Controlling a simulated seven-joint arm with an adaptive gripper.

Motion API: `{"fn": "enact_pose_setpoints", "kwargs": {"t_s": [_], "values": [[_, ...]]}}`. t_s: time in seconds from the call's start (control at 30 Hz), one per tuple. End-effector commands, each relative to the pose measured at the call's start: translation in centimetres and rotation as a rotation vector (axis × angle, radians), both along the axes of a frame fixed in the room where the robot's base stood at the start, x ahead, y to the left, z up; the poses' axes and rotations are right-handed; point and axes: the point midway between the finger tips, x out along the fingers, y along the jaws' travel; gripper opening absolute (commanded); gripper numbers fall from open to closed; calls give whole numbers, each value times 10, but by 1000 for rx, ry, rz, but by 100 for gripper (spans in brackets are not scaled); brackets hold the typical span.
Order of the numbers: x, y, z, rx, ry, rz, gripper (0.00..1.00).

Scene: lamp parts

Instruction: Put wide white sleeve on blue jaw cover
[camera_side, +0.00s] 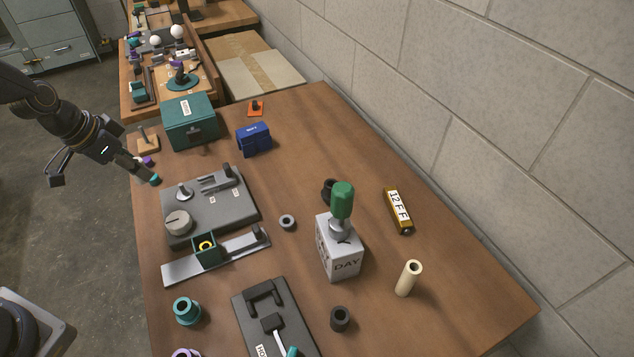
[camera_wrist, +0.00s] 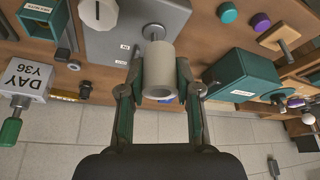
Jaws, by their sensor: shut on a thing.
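In the side view my gripper (camera_side: 132,167) hangs at the table's left edge, and I cannot make out the sleeve there. A blue block (camera_side: 253,139) with a white label, the only blue thing I see, stands on the table right of the teal box, well apart from my gripper.
The teal box (camera_side: 188,122) stands near the gripper. A grey device (camera_side: 233,218) with a knob lies in front of it. The DAY box (camera_side: 338,249) with a green handle, a cream tube (camera_side: 408,278) and a yellow block (camera_side: 398,210) stand farther right. The table's back right is clear.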

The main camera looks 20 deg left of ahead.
Motion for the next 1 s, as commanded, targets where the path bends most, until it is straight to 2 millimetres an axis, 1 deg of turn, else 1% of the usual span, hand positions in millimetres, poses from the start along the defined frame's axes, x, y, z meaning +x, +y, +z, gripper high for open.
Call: {"fn": "enact_pose_setpoints", "kwargs": {"t_s": [0.07,0.13,0.2,0.27,0.37,0.43,0.5,0.6,0.7,0.77,0.83,0.87,1.0], "values": [[6,9,5,3,-5,59,4],[18,19,12,4,-7,123,4],[34,22,19,4,-7,168,4],[49,22,27,4,-8,197,4],[77,12,43,4,-9,220,4],[96,-1,54,2,-8,215,4],[110,-17,64,3,-5,191,4],[123,-42,72,2,-4,137,4],[124,-62,72,3,0,93,4],[125,-68,70,3,-1,80,4],[133,-72,67,2,-1,72,4],[138,-73,64,2,0,72,4],[173,-75,47,2,-1,70,4]]}}
